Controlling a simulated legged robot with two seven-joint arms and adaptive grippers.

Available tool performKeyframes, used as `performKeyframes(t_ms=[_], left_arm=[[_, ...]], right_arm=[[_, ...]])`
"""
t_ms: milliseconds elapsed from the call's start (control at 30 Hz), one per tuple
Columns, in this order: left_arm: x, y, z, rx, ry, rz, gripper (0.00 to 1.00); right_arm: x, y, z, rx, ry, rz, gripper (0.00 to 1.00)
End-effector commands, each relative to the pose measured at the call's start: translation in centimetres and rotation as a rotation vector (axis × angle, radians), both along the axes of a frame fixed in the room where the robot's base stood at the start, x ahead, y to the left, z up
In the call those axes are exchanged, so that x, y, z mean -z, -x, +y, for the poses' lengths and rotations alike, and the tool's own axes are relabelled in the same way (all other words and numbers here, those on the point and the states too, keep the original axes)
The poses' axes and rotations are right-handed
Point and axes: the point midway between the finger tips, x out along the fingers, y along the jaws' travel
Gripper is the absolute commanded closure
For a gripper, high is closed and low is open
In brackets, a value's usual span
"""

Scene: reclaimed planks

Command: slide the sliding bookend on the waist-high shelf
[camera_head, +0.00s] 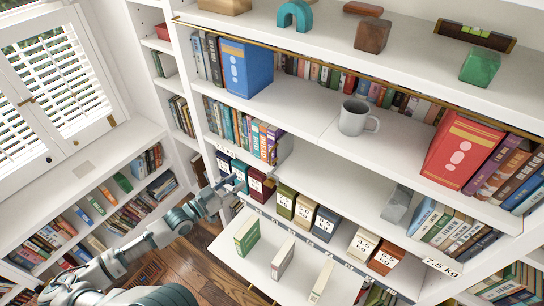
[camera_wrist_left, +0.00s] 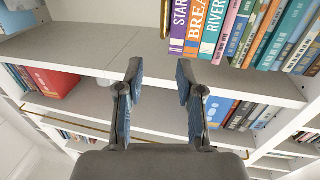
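In the left wrist view, a brass strip (camera_wrist_left: 165,18) shows beside the books (camera_wrist_left: 225,30). A grey wedge-shaped block (camera_head: 397,205) stands against the right-hand books on the same shelf, so I cannot tell for sure which is the sliding bookend. My left gripper (camera_head: 232,187) is below and left of the pale panel, apart from it. In the left wrist view its fingers (camera_wrist_left: 160,80) are spread and empty. My right gripper is not in view.
Labelled weight boxes (camera_head: 305,210) stand on the shelf below. A grey mug (camera_head: 352,118), a blue box (camera_head: 246,66) and a red box (camera_head: 460,150) stand on the shelf above. The middle shelf (camera_head: 335,180) is bare between the pale panel and the grey block.

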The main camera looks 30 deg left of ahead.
Motion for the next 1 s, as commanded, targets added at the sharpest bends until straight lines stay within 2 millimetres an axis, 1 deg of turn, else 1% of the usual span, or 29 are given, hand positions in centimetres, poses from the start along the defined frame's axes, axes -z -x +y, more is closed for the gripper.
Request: performKeyframes(t_ms=[133,300,467,667,800,1000], left_arm=[[-0.2,-1.6,-0.4,-0.001,0.000,-0.004,0.63],[-0.2,-4.0,-1.0,-0.003,0.001,-0.004,0.63],[-0.4,-6.4,-1.9,-0.002,-0.002,-0.005,0.63],[-0.4,-9.8,-3.0,-0.002,-0.002,-0.004,0.63],[-0.3,-12.3,-3.6,-0.002,-0.001,-0.002,0.63],[-0.1,-15.0,-4.1,-0.002,0.000,-0.001,0.63]], right_arm=[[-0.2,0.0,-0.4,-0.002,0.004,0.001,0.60],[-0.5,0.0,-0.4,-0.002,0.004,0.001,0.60],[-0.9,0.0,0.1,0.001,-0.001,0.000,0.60],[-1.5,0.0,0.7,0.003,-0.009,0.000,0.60],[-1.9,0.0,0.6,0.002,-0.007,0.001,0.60],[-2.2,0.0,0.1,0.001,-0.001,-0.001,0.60]])
